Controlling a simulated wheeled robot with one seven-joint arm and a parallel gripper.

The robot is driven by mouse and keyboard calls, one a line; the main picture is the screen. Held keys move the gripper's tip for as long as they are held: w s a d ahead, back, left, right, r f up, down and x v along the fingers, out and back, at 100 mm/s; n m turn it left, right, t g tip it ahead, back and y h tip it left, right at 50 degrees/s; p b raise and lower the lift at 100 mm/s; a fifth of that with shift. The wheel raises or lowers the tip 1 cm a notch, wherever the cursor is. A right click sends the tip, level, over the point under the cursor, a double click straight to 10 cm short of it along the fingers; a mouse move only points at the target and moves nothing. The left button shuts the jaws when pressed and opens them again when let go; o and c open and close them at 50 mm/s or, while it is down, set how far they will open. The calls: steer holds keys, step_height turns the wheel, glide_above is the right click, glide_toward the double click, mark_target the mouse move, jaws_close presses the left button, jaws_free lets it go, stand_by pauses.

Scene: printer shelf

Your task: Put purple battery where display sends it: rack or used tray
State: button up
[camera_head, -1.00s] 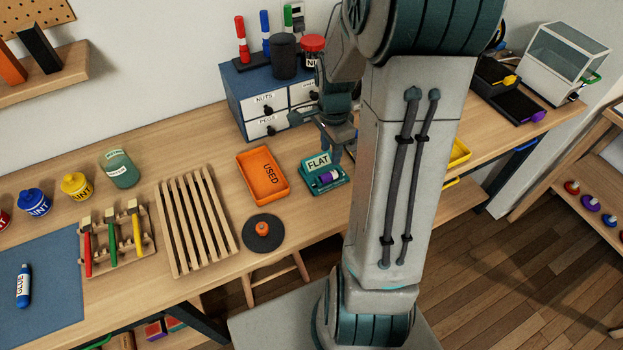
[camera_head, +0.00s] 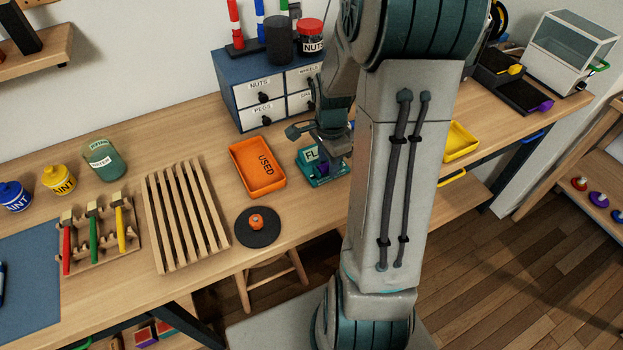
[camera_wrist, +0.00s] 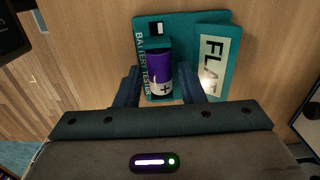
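The purple battery (camera_wrist: 159,72) lies in a teal battery tester (camera_wrist: 215,19), whose display (camera_wrist: 216,58) reads FLAT. In the wrist view my gripper (camera_wrist: 157,90) is open, with one finger on each side of the battery and small gaps visible. In the head view my gripper (camera_head: 327,158) is low over the tester (camera_head: 310,182) and hides most of the battery and part of the display. The orange tray (camera_head: 257,184) marked USED is just left of the tester and looks empty. I cannot tell which object is the battery rack.
A blue drawer cabinet (camera_head: 232,77) with jars and markers on top stands behind the tester. A dark round pad with an orange knob (camera_head: 257,222) and a slatted wooden rack (camera_head: 187,217) are to the left. A yellow tray (camera_head: 461,142) is right of my arm.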

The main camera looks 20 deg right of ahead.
mark_target(328, 164)
jaws_close()
steer(key=shift+r, duration=0.15)
steer(key=shift+r+p, duration=2.45)
steer(key=shift+r, duration=0.95)
